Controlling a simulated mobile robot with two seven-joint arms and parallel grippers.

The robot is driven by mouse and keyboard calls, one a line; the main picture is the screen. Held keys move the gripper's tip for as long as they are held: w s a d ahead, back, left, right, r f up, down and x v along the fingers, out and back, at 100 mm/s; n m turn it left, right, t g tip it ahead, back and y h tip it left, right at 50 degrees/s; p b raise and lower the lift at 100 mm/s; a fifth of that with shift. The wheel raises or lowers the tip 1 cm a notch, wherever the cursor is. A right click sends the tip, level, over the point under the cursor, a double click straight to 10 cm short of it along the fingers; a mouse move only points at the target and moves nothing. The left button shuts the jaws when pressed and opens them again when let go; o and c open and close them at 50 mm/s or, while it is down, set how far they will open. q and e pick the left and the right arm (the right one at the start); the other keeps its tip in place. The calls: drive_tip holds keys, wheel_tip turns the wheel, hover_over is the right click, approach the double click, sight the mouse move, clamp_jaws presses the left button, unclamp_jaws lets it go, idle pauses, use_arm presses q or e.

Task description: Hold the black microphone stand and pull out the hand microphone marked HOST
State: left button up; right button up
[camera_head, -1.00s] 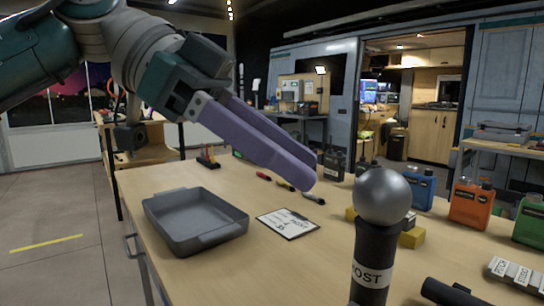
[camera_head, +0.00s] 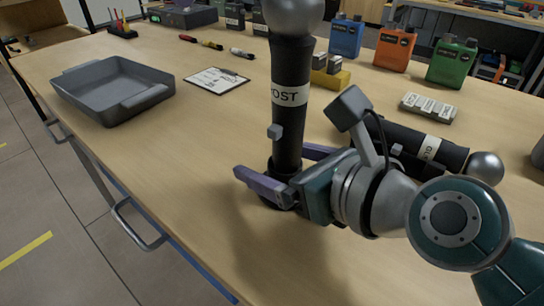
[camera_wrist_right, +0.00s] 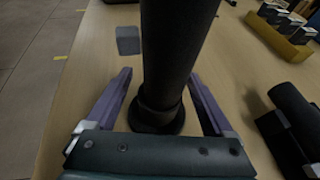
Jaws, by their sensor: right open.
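The hand microphone (camera_head: 291,100) stands upright in the head view, with a silver ball head, black body and white label reading "OST", its first letter cut off. The black stand (camera_head: 285,165) is below it; where one ends and the other begins is hard to tell. My right gripper (camera_head: 272,163) is open low down, its purple fingers on either side of the black shaft. In the right wrist view the shaft (camera_wrist_right: 178,45) rises between the open fingers (camera_wrist_right: 160,78) above a round black base (camera_wrist_right: 157,118); no grip shows. My left gripper is not in view.
A second black microphone (camera_head: 425,148) lies to the right, near my right arm. A grey tray (camera_head: 115,95), a clipboard (camera_head: 217,81), a yellow block (camera_head: 330,77) and several coloured bottles (camera_head: 395,48) stand farther back. The table's front left is clear.

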drive_tip(key=shift+w+a+f, duration=0.15)
drive_tip(key=shift+w+a, duration=0.05)
drive_tip(key=shift+c, duration=0.2)
